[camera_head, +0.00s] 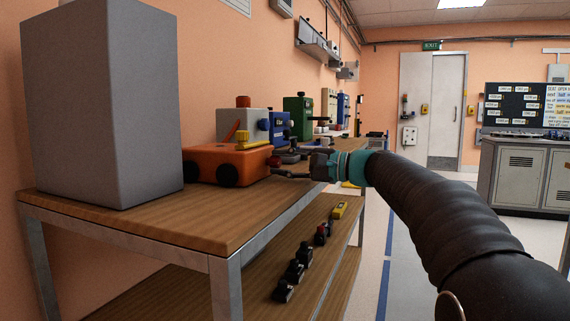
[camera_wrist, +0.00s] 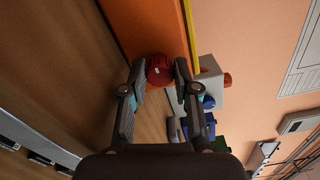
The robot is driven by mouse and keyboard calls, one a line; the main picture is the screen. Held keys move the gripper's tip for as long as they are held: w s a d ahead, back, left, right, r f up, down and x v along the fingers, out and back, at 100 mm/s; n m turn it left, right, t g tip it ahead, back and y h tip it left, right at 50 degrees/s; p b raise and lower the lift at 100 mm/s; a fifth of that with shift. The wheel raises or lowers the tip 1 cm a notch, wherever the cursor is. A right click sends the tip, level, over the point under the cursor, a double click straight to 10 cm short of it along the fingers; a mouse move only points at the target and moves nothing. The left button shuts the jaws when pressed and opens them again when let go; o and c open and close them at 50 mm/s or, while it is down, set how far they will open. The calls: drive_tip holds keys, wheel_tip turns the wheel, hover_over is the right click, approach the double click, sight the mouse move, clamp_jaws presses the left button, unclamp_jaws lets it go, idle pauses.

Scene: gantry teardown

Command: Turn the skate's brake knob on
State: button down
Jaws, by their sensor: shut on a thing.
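The skate (camera_head: 215,166) is an orange box with dark round wheels on the wooden bench top in the head view. It also shows in the wrist view (camera_wrist: 143,22) as an orange face with a yellow edge. Its brake knob (camera_wrist: 160,66) is a round red knob on the end facing my gripper. My gripper (camera_wrist: 160,75) has one finger on each side of the knob and is shut on it. In the head view, my gripper (camera_head: 281,168) reaches in from the right at the skate's end. I cannot tell the knob's turned position.
A tall grey box (camera_head: 100,105) stands on the bench left of the skate. Blue (camera_head: 280,126) and green (camera_head: 298,115) units stand behind it. Several small dark parts (camera_head: 294,270) lie on the lower shelf. The floor right of the bench is open.

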drive_tip(key=shift+s+a, duration=0.1)
drive_tip(key=c, duration=0.9)
unclamp_jaws()
drive_tip(key=shift+a, duration=0.15)
drive_tip(key=shift+o, duration=0.2)
drive_tip(key=shift+d, duration=0.2)
drive_tip(key=shift+d, duration=0.2)
drive_tip(key=v, duration=0.7)
drive_tip(key=shift+s+d, duration=0.15)
drive_tip(key=shift+d, duration=0.05)
drive_tip(key=shift+r, duration=0.15)
